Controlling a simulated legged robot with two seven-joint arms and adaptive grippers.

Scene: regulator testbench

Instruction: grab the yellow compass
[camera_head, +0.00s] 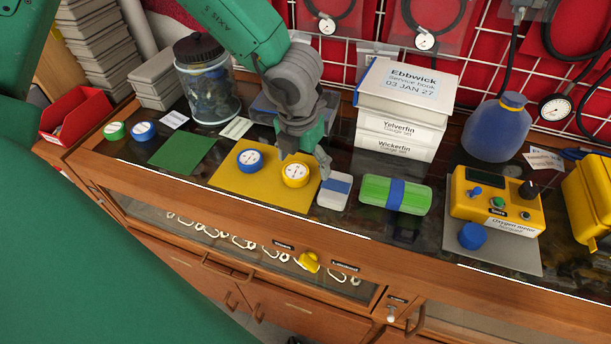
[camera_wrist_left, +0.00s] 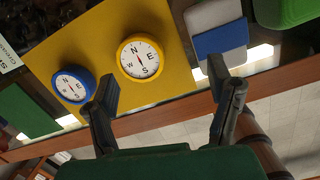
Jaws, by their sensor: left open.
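The yellow compass (camera_head: 295,174) lies on a yellow mat (camera_head: 225,180) on the bench, to the right of a blue compass (camera_head: 250,160). In the left wrist view the yellow compass (camera_wrist_left: 140,59) shows its white dial with letters, and the blue compass (camera_wrist_left: 73,86) is to its left. My left gripper (camera_head: 304,160) is above the mat's right side, close to the yellow compass. In the left wrist view its fingers (camera_wrist_left: 168,92) are spread apart with nothing between them, and the compass is beyond them, nearer the left finger. My right gripper does not show.
A white and blue box (camera_head: 334,191) and a green case (camera_head: 395,194) stand right of the mat. A green mat (camera_head: 183,153) and a glass jar (camera_head: 208,85) are to the left. Stacked books (camera_head: 400,105) stand behind. The bench's front edge is close.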

